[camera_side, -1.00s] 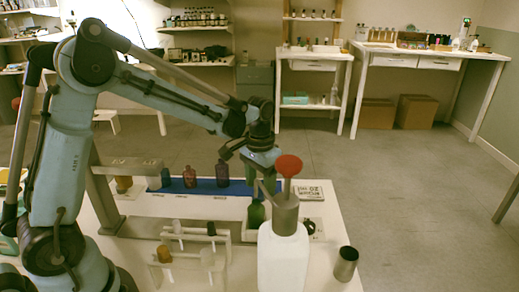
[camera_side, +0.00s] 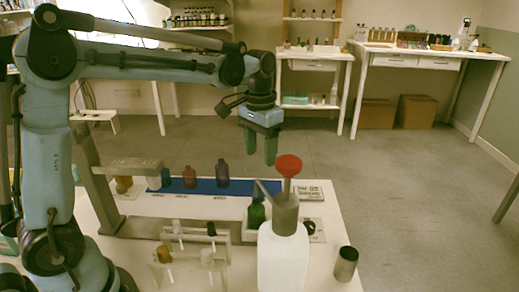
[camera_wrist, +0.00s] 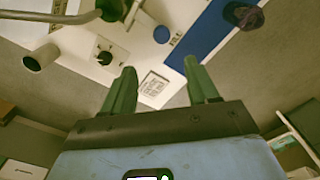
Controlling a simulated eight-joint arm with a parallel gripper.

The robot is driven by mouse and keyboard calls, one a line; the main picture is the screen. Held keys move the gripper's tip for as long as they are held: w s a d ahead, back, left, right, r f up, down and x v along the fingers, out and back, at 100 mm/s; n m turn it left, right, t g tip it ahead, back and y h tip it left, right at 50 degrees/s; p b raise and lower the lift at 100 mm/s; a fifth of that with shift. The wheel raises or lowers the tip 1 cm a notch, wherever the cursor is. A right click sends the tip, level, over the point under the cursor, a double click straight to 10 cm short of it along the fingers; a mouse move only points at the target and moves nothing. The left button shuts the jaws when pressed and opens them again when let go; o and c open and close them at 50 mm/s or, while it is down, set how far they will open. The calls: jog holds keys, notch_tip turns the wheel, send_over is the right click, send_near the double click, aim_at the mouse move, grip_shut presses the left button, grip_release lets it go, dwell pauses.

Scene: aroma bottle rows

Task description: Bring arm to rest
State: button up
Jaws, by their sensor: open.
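My gripper (camera_side: 260,150) is raised in the air above the back right part of the white table (camera_side: 325,232) in the side view. Its two green fingers are apart and empty, as the wrist view (camera_wrist: 160,90) also shows. A green bottle (camera_side: 256,213) stands on the table below, partly hidden by the large white pump bottle. Several small bottles, among them a red one (camera_side: 189,177) and a purple one (camera_side: 223,172), stand along the blue strip (camera_side: 206,186).
A metal cup (camera_side: 345,264) is at the right. A small rack (camera_side: 188,262) holds droppers at the front left. The air around my gripper is clear.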

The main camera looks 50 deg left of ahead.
jog(key=shift+s, duration=0.1)
jog(key=s+d+f+t, duration=0.1)
jog(key=s+t, duration=0.6)
jog(key=s, duration=0.6)
jog(key=shift+d+f, duration=0.35)
jog(key=shift+d, duration=0.05)
